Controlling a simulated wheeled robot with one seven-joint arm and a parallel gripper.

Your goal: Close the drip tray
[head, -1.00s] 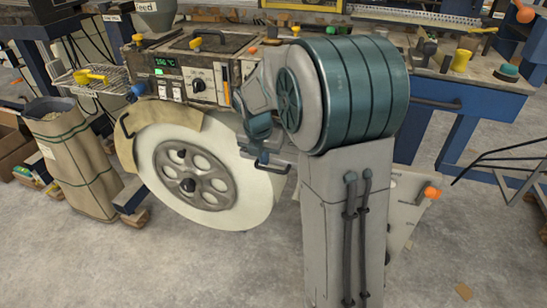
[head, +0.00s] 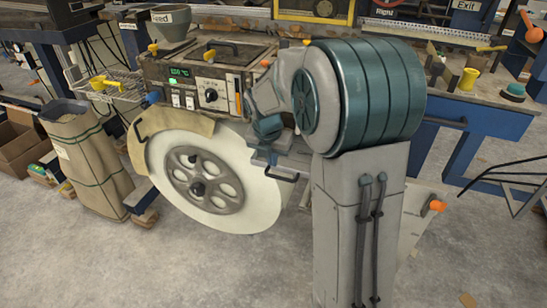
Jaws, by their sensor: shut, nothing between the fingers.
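I cannot pick out the drip tray with certainty. A pale panel (head: 412,222) with an orange knob (head: 437,206) shows low behind my arm, partly hidden by it. A black bar handle (head: 282,178) sits at the right edge of the large white wheel (head: 240,190), under the front of the machine. My arm, grey and teal, fills the middle right and covers part of the machine front. I cannot make out my gripper's fingers; they seem hidden behind my own arm links.
The machine's control panel (head: 210,92) has a lit green display. A wire basket (head: 108,85) with a yellow handle and a tall brown sack (head: 88,165) stand at left. A blue-framed bench (head: 475,150) and thin black rods are at right.

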